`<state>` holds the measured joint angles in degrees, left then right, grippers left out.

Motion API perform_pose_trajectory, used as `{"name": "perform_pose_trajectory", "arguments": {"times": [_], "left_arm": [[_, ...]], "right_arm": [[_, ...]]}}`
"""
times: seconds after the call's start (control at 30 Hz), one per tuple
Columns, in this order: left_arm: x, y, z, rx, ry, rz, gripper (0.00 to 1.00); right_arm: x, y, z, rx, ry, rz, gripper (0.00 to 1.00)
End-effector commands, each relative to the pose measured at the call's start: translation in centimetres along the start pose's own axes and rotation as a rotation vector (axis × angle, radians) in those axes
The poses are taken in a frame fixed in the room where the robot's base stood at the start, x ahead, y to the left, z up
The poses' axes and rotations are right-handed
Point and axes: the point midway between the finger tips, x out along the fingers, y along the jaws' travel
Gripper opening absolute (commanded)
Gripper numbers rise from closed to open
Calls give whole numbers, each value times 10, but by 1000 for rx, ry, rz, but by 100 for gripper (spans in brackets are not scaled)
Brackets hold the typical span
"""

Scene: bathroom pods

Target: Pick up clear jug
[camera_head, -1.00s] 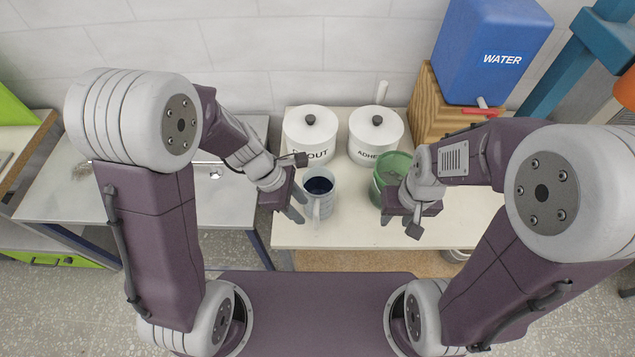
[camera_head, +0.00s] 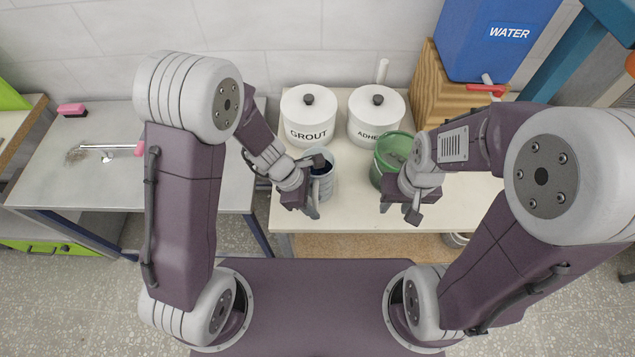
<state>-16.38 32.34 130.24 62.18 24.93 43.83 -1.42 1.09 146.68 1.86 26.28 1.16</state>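The clear jug (camera_head: 328,186) stands on the pale table, with dark contents inside. My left gripper (camera_head: 313,207) is at its front left side, by the handle, and covers much of the handle and part of the rim. I cannot tell whether its fingers are shut on the handle or only beside it. My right gripper (camera_head: 399,212) is open and empty, in front of the green bucket (camera_head: 391,150), right of the jug.
White canisters marked GROUT (camera_head: 308,118) and ADHE... (camera_head: 376,118) stand behind the jug. A blue WATER container (camera_head: 495,38) sits on a wooden stand (camera_head: 438,100) at the back right. A grey table (camera_head: 120,180) is at left, with a brush (camera_head: 110,147) and a pink-topped block (camera_head: 72,108).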

Motion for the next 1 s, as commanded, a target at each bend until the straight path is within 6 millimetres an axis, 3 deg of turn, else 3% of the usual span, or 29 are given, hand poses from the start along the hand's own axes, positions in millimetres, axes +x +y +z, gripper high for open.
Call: {"name": "perform_pose_trajectory", "arguments": {"times": [0.07, 0.2, 1.0], "left_arm": [[-1, 0, 0, 0, 0, 0, 34], [-1, 0, 0, 0, 0, 0, 0], [-1, 0, 0, 1, 0, 1, 0]], "right_arm": [[0, 0, 0, 0, 0, 0, 36], [0, 0, 0, 0, 0, 0, 36], [0, 0, 0, 0, 0, 0, 36]]}}
